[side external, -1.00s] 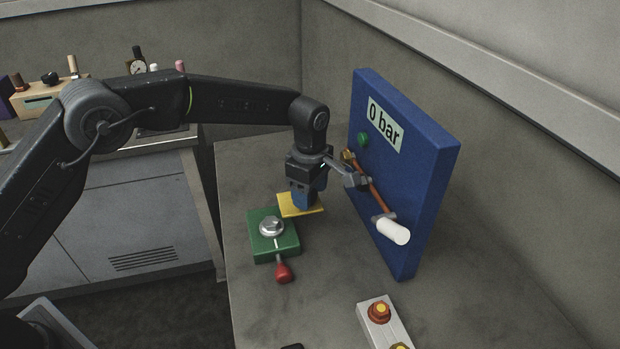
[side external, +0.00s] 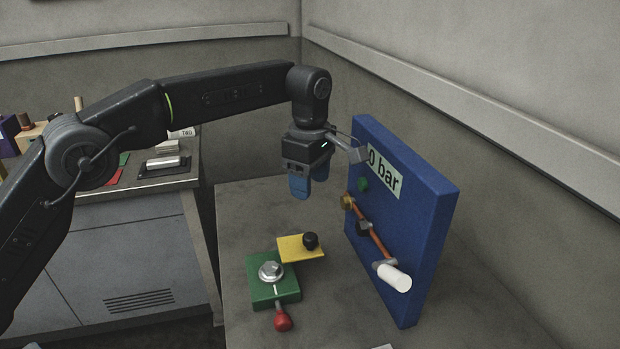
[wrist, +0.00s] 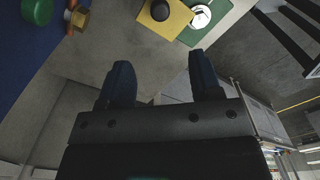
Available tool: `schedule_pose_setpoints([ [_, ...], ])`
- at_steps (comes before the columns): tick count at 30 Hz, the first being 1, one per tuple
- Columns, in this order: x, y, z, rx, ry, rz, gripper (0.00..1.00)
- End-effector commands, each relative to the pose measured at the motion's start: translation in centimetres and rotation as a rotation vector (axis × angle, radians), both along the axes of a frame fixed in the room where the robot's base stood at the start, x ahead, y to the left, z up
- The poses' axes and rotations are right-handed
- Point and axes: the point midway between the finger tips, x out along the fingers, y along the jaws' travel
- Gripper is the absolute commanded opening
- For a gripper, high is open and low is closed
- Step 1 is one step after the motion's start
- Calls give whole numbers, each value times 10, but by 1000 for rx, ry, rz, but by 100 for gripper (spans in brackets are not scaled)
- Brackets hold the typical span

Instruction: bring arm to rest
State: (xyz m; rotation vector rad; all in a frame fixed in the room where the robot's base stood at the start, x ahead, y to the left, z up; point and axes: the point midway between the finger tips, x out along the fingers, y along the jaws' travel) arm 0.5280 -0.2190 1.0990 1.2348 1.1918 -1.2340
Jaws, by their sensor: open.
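My gripper (side external: 309,187) is raised above the grey table (side external: 240,215), in front of the blue panel, with blue fingertips pointing down. In the wrist view my gripper (wrist: 165,85) has its two fingers apart with nothing between them. Below it, a yellow plate (side external: 294,250) with a black knob (side external: 311,240) lies beside a green block (side external: 262,292). The block bears a silver dial (side external: 271,271) and a red-knobbed lever (side external: 283,320). My gripper touches none of these.
The blue panel (side external: 425,245) stands upright to the right, with a "0 bar" label (side external: 385,172), green button (side external: 362,184), copper pipe (side external: 378,244) and white handle (side external: 394,277). A grey cabinet (side external: 135,250) with several items on top stands at left. The air around my gripper is free.

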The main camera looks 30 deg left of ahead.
Motion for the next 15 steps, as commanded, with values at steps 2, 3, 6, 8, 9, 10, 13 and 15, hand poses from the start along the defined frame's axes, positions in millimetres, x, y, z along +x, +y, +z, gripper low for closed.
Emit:
schedule_pose_setpoints([
  [2, 0, 0, 0, 0, 0, 0, 58],
  [3, 0, 0, 0, 0, 0, 0, 58],
  [6, 0, 0, 0, 0, 0, 0, 58],
  [8, 0, 0, 0, 0, 0, 0, 58],
  [9, 0, 0, 0, 0, 0, 0, 58],
  [10, 0, 0, 0, 0, 0, 0, 58],
  [13, -2, 3, 5, -2, -7, -16, 58],
  [15, -7, 10, 15, -6, -20, -54, 58],
])
